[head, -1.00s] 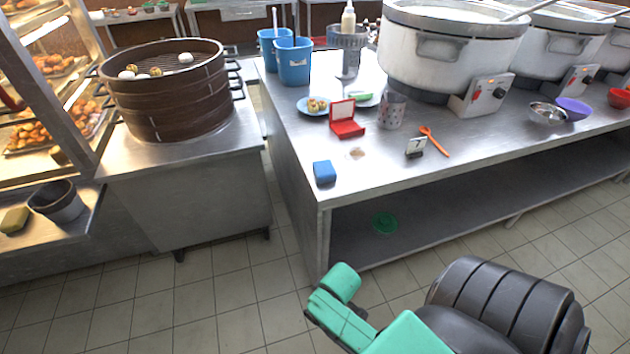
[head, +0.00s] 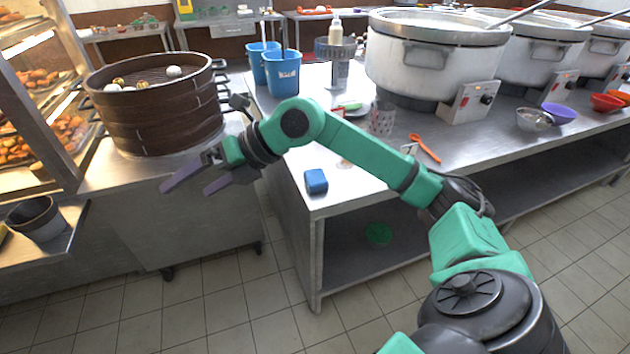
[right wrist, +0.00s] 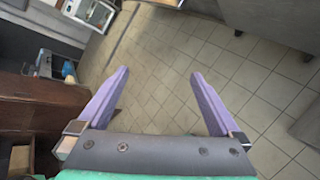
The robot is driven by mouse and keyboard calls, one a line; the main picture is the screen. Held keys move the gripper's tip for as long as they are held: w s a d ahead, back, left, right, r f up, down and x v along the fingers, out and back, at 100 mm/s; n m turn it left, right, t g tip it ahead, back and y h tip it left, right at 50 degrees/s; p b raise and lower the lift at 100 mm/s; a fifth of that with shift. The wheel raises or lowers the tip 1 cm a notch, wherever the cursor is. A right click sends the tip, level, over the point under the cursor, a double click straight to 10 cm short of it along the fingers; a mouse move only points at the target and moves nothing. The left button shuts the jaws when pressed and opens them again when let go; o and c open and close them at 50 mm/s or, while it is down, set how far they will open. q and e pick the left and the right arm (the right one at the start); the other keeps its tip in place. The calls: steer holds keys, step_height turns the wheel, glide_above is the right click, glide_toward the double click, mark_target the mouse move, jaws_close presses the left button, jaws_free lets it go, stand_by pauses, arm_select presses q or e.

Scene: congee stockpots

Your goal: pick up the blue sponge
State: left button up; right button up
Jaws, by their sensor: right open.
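The blue sponge (head: 316,181) lies on the near left corner of the steel counter (head: 345,198). My right gripper (head: 186,188) is open and empty, with purple fingers, in the air left of the sponge, in front of the steamer stand. My left gripper is not in view.
A dark round steamer (head: 155,100) stands on the left stand. Blue buckets (head: 282,72), a big pot (head: 435,55) and an orange spoon (head: 425,148) are on the counter.

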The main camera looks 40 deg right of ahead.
steer(key=d+f+m+h, duration=0.2)
steer(key=d+h, duration=0.4)
steer(key=d, duration=0.6)
steer(key=m+g+h, duration=0.3)
steer(key=h, duration=0.2)
glide_toward(316, 177)
steer(key=x, duration=0.8)
steer(key=shift+f, duration=0.35)
steer(key=shift+r, duration=0.1)
steer(key=c, duration=1.4)
step_height(316, 177, up, 20)
steer(key=p, duration=0.2)
steer(key=shift+p, duration=0.3)
